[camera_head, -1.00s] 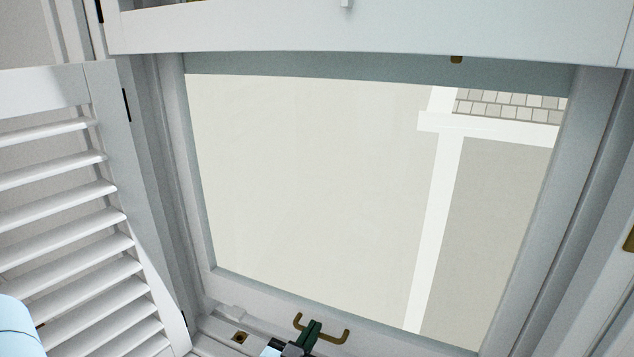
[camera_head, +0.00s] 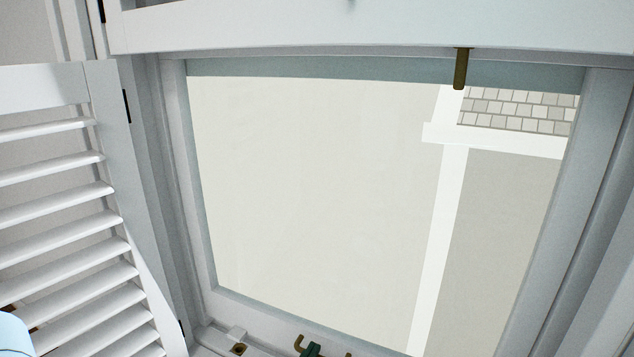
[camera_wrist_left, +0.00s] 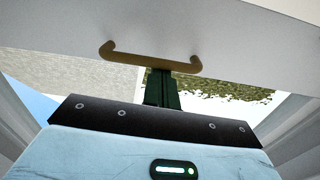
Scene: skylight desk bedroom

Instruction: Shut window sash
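The white window sash fills the middle of the head view, with a pale frame (camera_head: 198,190) around its glass. A U-shaped brass handle on its bottom rail is cut by the lower edge there. The handle (camera_wrist_left: 150,58) shows whole in the left wrist view. My left gripper (camera_head: 312,350) has narrow dark green fingers that look together. In the left wrist view its fingertips (camera_wrist_left: 163,76) meet the handle's bar, which crosses in front of them; the bar does not appear clamped. My right gripper is out of view.
A white louvered shutter (camera_head: 75,230) stands open at the left. A white crosspiece (camera_head: 350,28) runs along the top, with a brass piece (camera_head: 459,70) hanging below it. A small brass plate (camera_head: 238,349) sits at the lower left of the frame.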

